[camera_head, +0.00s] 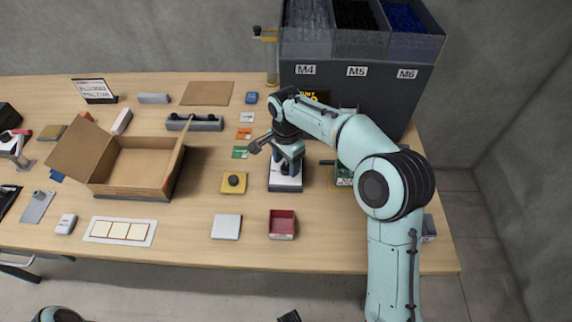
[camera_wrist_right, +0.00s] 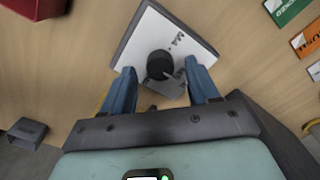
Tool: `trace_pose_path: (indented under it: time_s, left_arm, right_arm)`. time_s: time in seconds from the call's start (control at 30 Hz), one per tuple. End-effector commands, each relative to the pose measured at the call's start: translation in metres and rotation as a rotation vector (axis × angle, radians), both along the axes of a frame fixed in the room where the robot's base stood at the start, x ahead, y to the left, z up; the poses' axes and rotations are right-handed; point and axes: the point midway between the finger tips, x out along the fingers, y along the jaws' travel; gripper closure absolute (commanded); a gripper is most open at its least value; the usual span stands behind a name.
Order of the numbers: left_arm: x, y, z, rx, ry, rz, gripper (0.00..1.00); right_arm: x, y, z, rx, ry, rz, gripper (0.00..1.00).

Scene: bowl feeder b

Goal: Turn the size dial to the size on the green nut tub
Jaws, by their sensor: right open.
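The size dial is a black round knob (camera_wrist_right: 161,66) with a grey pointer on a white plate (camera_wrist_right: 135,38). Its plate (camera_head: 286,184) shows below my right gripper in the head view. In the head view the right gripper (camera_head: 288,164) covers the knob. A green thing (camera_head: 343,175), partly behind my right arm, may be the nut tub; its size is not readable.
Bins (camera_head: 350,75) marked M4, M5 and M6 stand at the back right. Green and orange cards (camera_head: 244,133) lie left of the dial. A yellow block with a black knob (camera_head: 233,182), a red tray (camera_head: 282,224) and an open cardboard box (camera_head: 140,165) are nearby.

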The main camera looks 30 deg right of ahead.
Motion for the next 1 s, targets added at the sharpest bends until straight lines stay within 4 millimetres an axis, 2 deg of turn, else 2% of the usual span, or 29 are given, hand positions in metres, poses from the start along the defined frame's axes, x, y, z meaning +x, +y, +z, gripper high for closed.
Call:
trace_pose_path:
  time_s: [0.1, 0.4, 0.43, 0.6, 1.0]
  left_arm:
    - [-0.0003, -0.0001, -0.0013, 0.0, 0.0, 0.0, 0.57]
    - [-0.0002, 0.0, -0.0013, 0.0, 0.0, 0.0, 0.57]
    - [-0.0002, 0.0, -0.0013, 0.0, 0.0, 0.0, 0.57]
    - [-0.0002, 0.0, -0.0013, 0.0, 0.0, 0.0, 0.57]
    - [0.0011, 0.0, 0.0032, 0.0, -0.001, 0.0, 0.57]
  right_arm:
    - [-0.0003, 0.0001, -0.009, 0.001, 0.001, 0.0, 0.4]
    - [-0.0001, 0.0003, -0.0109, 0.001, 0.0, 0.0, 0.4]
    - [0.0, 0.0002, -0.0108, 0.0, 0.0, 0.0, 0.43]
    - [0.0, 0.0002, -0.0107, 0.0, 0.0, 0.0, 0.96]
    - [0.0002, -0.0001, -0.0095, 0.0, -0.001, 0.059, 0.96]
